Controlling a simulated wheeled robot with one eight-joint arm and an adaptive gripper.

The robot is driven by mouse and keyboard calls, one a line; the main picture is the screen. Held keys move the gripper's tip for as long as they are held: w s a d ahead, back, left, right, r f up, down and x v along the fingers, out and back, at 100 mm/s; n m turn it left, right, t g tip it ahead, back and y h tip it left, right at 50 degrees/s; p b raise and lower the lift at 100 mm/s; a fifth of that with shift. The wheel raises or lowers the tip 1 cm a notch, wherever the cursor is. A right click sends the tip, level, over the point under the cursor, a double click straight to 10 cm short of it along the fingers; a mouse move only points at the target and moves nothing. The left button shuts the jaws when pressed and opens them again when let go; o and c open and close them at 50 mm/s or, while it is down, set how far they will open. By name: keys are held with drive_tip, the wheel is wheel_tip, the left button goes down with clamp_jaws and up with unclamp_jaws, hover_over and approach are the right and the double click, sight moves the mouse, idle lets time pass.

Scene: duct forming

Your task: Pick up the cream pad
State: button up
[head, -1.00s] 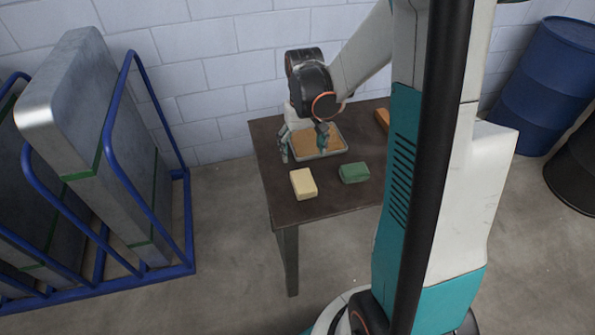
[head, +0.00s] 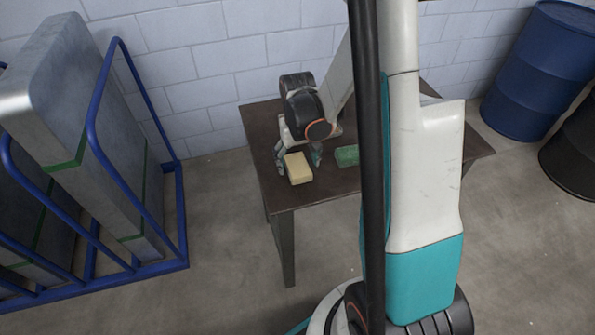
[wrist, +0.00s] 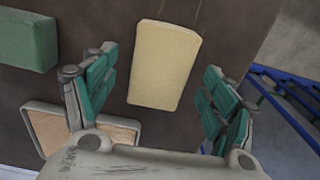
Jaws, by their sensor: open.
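The cream pad (head: 298,168) is a pale yellow block on the dark table, close to its left front edge. In the wrist view the cream pad (wrist: 165,64) lies between and ahead of my two teal fingers, with dark table showing on both sides of it. My gripper (wrist: 160,85) is open and empty. In the head view my gripper (head: 300,160) is low over the table at the pad, with a finger on either side. Whether the fingertips touch the pad or table cannot be told.
A green block (head: 346,155) lies right of the cream pad. A shallow tray with a tan inside (wrist: 103,138) lies behind, partly hidden by my arm. A blue rack (head: 180,215) with metal slabs stands left of the table. Blue and black drums stand at the right.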

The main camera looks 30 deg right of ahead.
sight(297, 164)
wheel_tip(297, 164, down, 2)
drive_tip(key=shift+f, duration=0.1)
drive_tip(key=c, duration=1.3)
drive_tip(key=shift+o, duration=0.2)
wheel_tip(297, 164, up, 20)
drive_tip(key=p, duration=0.6)
drive_tip(key=shift+p, duration=0.4)
